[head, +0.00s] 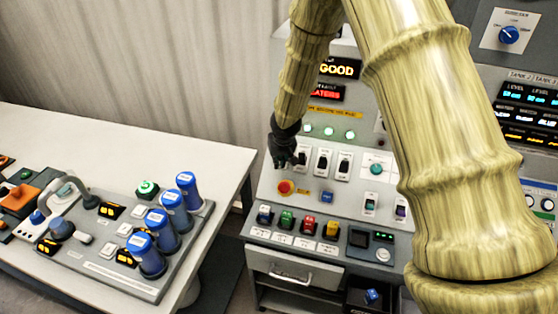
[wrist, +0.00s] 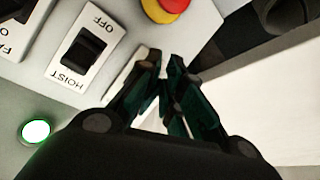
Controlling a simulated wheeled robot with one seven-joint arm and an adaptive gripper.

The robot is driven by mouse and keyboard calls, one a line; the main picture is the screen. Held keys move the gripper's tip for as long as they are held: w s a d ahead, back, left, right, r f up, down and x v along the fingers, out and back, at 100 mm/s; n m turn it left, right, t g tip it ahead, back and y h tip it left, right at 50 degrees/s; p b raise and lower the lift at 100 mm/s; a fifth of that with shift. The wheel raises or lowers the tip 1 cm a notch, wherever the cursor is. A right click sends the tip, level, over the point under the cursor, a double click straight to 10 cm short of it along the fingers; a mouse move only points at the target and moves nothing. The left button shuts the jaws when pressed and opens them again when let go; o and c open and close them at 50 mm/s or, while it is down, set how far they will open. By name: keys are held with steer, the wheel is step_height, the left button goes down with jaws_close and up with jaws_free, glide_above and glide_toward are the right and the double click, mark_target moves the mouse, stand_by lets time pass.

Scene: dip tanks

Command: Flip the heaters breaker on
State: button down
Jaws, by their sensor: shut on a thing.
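My gripper (head: 287,152) is at the left end of the row of breaker switches on the sloped panel. In the wrist view its dark fingers (wrist: 162,72) are closed together over a white switch plate (wrist: 128,78), shut on the switch there. That plate sits beside the HOIST breaker (wrist: 83,50), so I take it as the heaters breaker; its label and lever are hidden by the fingers. The HOIST breaker (head: 322,162) and another breaker (head: 343,166) show to the right in the head view. A red display (head: 327,93) reads "EATERS", partly covered by my arm.
A red stop button (head: 286,187) on yellow sits just below my gripper. Green lamps (head: 328,131) are lit above the breakers. Coloured switches (head: 287,220) line the lower ledge. A white table (head: 60,135) with a grey control box (head: 110,265) stands at left.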

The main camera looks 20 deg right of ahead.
steer(key=shift+s+a+r, duration=0.8)
steer(key=shift+s+a, duration=0.1)
steer(key=shift+r, duration=0.15)
steer(key=w+a+p+v, duration=0.1)
steer(key=p+v, duration=0.3)
steer(key=v, duration=0.3)
steer(key=shift+r+p, duration=0.2)
steer(key=shift+p, duration=0.15)
steer(key=shift+d, duration=0.1)
